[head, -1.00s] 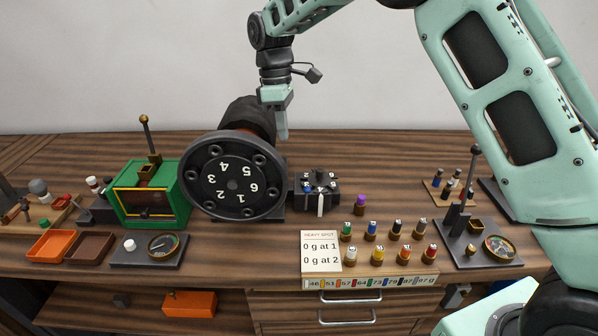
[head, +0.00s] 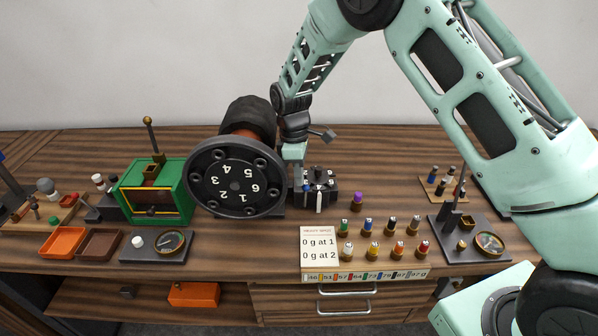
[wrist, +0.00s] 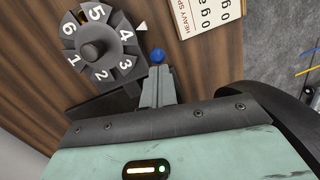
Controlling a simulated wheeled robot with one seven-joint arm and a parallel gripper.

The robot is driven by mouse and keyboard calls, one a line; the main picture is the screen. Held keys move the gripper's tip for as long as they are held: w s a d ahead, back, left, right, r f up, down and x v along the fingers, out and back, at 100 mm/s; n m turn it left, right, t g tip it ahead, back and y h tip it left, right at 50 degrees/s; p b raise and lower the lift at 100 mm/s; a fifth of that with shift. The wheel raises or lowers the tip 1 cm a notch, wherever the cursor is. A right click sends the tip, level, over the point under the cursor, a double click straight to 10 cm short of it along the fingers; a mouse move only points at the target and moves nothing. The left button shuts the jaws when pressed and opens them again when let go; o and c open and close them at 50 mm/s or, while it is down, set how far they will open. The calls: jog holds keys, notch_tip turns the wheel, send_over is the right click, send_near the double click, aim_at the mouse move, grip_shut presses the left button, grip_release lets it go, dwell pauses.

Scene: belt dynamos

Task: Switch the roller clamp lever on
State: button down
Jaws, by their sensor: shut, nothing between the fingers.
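My gripper (head: 297,182) points down at the left side of a small black control block (head: 322,190), just right of the big numbered wheel (head: 237,177). In the wrist view, my gripper's grey fingers (wrist: 157,88) are shut and empty. A blue ball knob (wrist: 158,57) shows right at their tips; I cannot tell whether they touch it. It may be the roller clamp lever's tip, but no label shows this, and its shaft is hidden behind the fingers. A numbered dial (wrist: 94,50) lies beside it, with a white pointer.
The heavy spot card (head: 319,246) and several coloured weights (head: 373,250) stand in front of the block. A purple-topped piece (head: 356,201) is to its right. A green box (head: 153,192) and a gauge (head: 172,242) are left.

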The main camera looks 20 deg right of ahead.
jog(key=shift+d, duration=0.1)
jog(key=shift+s+d+f+t+y+b, duration=0.1)
jog(key=shift+s+d+t+y+b, duration=0.05)
jog(key=shift+d+y+b, duration=0.45)
jog(key=shift+s+d+f+t+y+b, duration=0.15)
jog(key=shift+d+y+b, duration=0.2)
jog(key=shift+b, duration=0.3)
jog(key=shift+r, duration=0.25)
dwell(0.6)
